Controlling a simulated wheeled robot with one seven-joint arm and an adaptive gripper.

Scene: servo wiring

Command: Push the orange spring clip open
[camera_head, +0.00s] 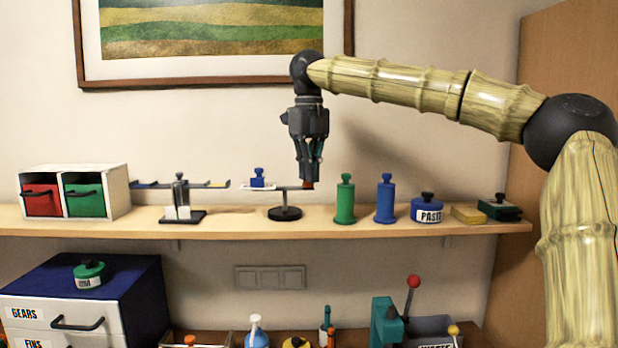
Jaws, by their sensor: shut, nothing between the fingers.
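A small stand (285,213) with a round black base is on the wooden shelf. It bears a short level bar. A small orange piece (308,184), which looks like the spring clip, shows at the bar's right end. It is too small to tell whether the clip is open or shut. My gripper (307,178) points straight down with its fingers together and empty. Its tips are at the right end of the bar, right by the orange piece. I cannot tell whether they touch it.
Left on the shelf (380,231) are a two-drawer box (122,190) and a balance-like stand (181,200). Green (345,203) and blue (385,203) bottles stand close right of the stand, then a blue paste tin (427,210). The wall is close behind.

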